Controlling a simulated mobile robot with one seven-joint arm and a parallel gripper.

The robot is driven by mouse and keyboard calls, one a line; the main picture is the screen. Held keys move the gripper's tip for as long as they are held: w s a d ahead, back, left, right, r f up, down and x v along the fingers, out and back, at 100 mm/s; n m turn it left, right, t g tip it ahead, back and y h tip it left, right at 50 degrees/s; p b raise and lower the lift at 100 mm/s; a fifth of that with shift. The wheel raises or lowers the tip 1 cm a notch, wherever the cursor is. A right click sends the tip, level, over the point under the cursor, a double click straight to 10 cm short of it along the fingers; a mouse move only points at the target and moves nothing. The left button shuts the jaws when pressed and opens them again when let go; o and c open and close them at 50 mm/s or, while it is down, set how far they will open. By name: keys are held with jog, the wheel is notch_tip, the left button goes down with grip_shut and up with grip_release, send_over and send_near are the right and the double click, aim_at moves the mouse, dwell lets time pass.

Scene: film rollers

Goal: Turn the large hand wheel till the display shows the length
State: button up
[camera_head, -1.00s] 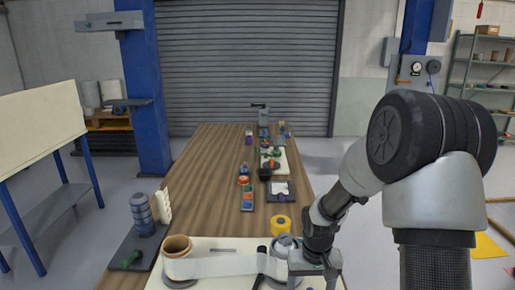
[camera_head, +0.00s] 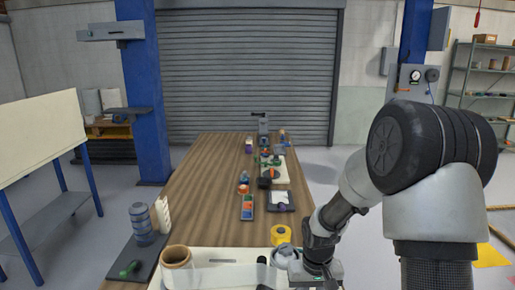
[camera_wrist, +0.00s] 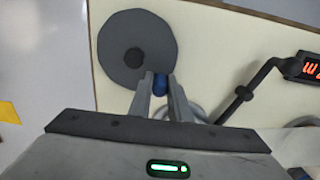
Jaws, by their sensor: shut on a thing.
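In the wrist view, a dark grey round hand wheel (camera_wrist: 120,58) with a darker hub lies on a cream board (camera_wrist: 210,45). A small blue handle (camera_wrist: 160,86) shows at the wheel's lower right edge. My gripper (camera_wrist: 160,76) is shut on this blue handle, one finger on each side. At the right edge, a black display (camera_wrist: 311,68) shows lit orange-red characters, cut off and unreadable. In the head view, my gripper (camera_head: 315,274) is at the bottom, right of the board's middle, and the wheel is hidden.
A brown-cored film roll (camera_head: 176,257) stands at the board's left, with pale film (camera_head: 222,276) running right. A black bar (camera_wrist: 257,82) crosses beside the display. A yellow roll (camera_head: 281,234) stands behind the board. Tools and small parts line the wooden table (camera_head: 205,200); its left half is mostly clear.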

jog(key=shift+s+a, duration=0.3)
jog(key=shift+s, duration=0.25)
jog(key=shift+s+a, duration=0.25)
jog(key=shift+s, duration=0.3)
jog(key=shift+s, duration=1.05)
jog(key=shift+d, duration=0.1)
jog(key=shift+s+d, duration=0.2)
jog(key=shift+s, duration=0.35)
jog(key=shift+s+d, duration=0.2)
jog(key=shift+s, duration=0.3)
jog(key=shift+w, duration=0.1)
jog(key=shift+d, duration=0.15)
